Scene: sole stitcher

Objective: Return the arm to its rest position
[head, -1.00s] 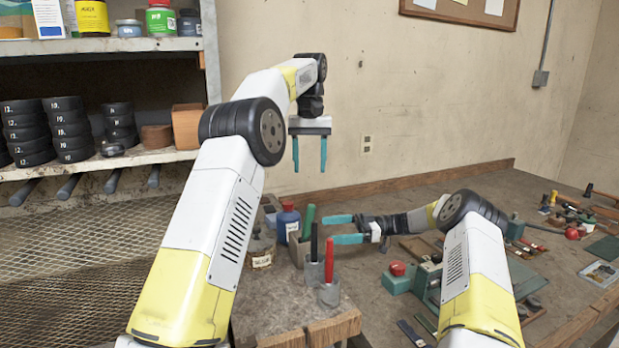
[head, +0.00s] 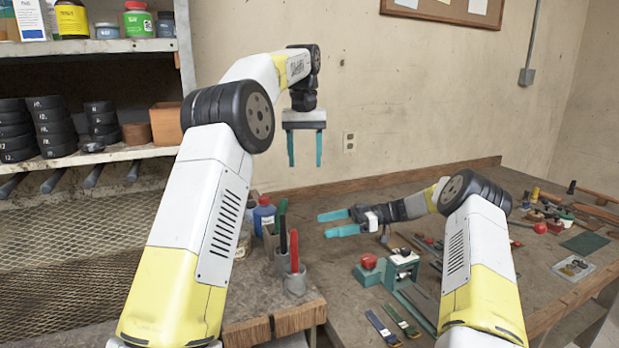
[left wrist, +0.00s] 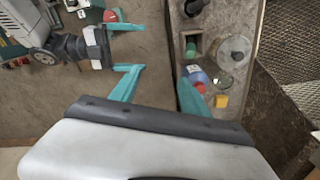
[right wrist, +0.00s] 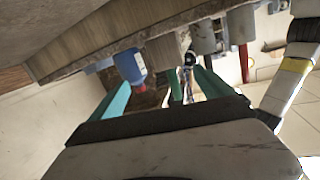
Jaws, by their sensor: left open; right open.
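My left gripper (head: 305,150) hangs high in front of the wall with its teal fingers pointing down. It is open with nothing between the fingers; its fingers also show in the left wrist view (left wrist: 158,90). My right gripper (head: 330,223) is lower, above the workbench, with its fingers pointing left. It is open and empty in the head view, and its fingers show in the right wrist view (right wrist: 155,90). Both arms are raised clear of the bench top.
A bench (head: 350,280) holds a blue bottle (head: 264,214), cups with red and black handles (head: 295,283), a green-and-red device (head: 370,268) and several scattered tools to the right. A shelf (head: 90,160) with stacked black rolls stands left. The wall area around my left gripper is clear.

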